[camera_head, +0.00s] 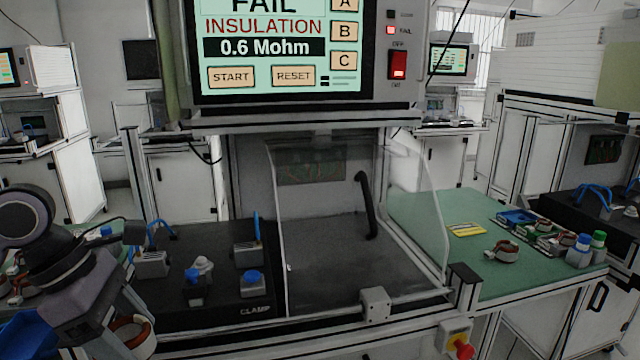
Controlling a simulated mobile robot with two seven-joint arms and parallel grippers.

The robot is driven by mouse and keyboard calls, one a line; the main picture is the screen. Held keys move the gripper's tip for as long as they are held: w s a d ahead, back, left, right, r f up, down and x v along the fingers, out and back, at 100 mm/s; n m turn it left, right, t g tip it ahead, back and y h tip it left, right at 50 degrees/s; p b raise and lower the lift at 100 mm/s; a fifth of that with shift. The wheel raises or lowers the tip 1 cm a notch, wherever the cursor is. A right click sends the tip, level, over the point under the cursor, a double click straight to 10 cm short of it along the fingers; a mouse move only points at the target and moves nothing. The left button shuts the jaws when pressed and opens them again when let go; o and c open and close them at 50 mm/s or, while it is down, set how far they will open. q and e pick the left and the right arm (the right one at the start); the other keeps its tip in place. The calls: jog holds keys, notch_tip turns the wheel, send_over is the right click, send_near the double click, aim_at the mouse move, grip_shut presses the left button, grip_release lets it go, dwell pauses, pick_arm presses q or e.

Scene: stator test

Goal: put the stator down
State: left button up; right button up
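My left gripper (138,338) is at the lower left, in front of the black clamp fixture. A stator (130,326), a ring with copper-coloured windings and a pale edge, sits between its fingers. The gripper seems shut on it, though part of the ring is hidden by the fingers and the wrist. My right gripper is not in view.
The black clamp fixture (215,305) carries metal blocks and blue-tipped parts. A clear cover (360,185) stands over the middle bay. The screen (265,45) reads FAIL, INSULATION, 0.6 Mohm. A yellow tag (466,229) and blue and green-capped parts (582,250) are on the right mat.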

pick_arm(q)
jog(key=m, duration=0.1)
jog(key=f+m+g, duration=0.1)
jog(key=m, duration=0.1)
jog(key=d+f+m, duration=0.1)
jog(key=shift+w+m+g, duration=0.1)
jog(key=shift+m+g, duration=0.2)
jog(key=shift+g, duration=0.1)
jog(key=m, duration=0.2)
jog(key=f+m+g, duration=0.1)
jog(key=m, duration=0.1)
jog(key=d+f+m+g+y+p, duration=0.1)
jog(key=m, duration=0.1)
jog(key=shift+f, duration=0.15)
jog(key=f+m+y, duration=0.1)
jog(key=m, duration=0.2)
jog(key=f+m+g+y+p, duration=0.1)
jog(key=m, duration=0.2)
jog(key=s+d+f+m+y, duration=0.1)
jog(key=m, duration=0.2)
jog(key=shift+f+m+g, duration=0.3)
jog(key=shift+m, duration=0.1)
